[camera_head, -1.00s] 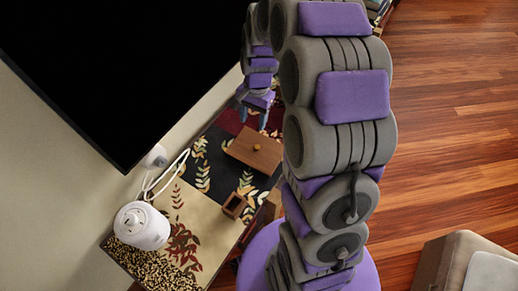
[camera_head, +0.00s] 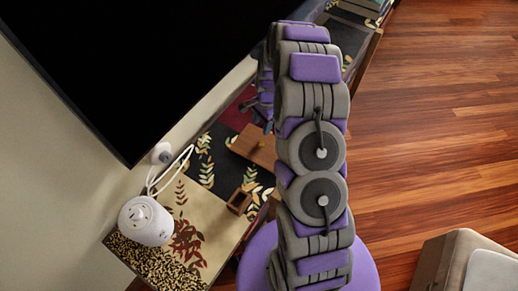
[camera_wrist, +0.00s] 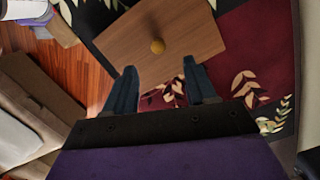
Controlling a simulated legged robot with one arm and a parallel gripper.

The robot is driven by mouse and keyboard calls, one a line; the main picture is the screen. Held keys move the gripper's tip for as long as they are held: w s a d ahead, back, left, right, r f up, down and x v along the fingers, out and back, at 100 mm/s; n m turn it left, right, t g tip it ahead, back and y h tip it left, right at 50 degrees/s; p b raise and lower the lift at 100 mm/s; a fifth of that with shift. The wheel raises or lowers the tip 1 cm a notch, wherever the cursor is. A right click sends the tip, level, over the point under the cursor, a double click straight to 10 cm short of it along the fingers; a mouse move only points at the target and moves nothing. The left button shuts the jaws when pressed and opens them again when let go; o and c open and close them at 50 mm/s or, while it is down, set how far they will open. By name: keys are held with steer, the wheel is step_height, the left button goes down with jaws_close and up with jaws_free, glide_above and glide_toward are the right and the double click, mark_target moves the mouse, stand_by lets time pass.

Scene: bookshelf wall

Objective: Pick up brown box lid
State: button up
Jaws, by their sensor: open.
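The brown box lid (camera_head: 249,146) is a flat wooden board with a small round knob, lying on the patterned surface. In the head view my arm hides its right part. In the wrist view the lid (camera_wrist: 135,30) lies just beyond my fingertips, with the yellowish knob near the middle of the gap. My gripper (camera_wrist: 160,75) is open and empty, its two dark fingers apart and pointing toward the lid. In the head view the gripper (camera_head: 262,115) shows close to the lid's far side, partly hidden by the arm. I cannot tell the remaining height.
A small open wooden box (camera_head: 239,201) stands in front of the lid. A white round appliance (camera_head: 146,221) with a cord sits at the left. A large black screen (camera_head: 120,70) hangs above the surface's back edge. Wooden floor (camera_head: 435,130) is open at the right.

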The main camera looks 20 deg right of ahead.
steer(key=b, duration=0.1)
glide_above(262, 143)
steer(key=d, duration=0.1)
steer(key=f, duration=0.7)
steer(key=shift+w+d, duration=0.2)
steer(key=f, duration=0.1)
steer(key=a+f+b, duration=0.1)
steer(key=f, duration=0.1)
steer(key=a+f+b, duration=0.1)
steer(key=shift+s+a+f, duration=0.2)
steer(key=shift+f, duration=0.2)
steer(key=shift+d, duration=0.7)
steer(key=shift+c, duration=1.4)
steer(key=shift+a, duration=0.55)
steer(key=c, duration=0.6)
steer(key=shift+c, duration=0.7)
steer(key=shift+d, duration=0.45)
jaws_close()
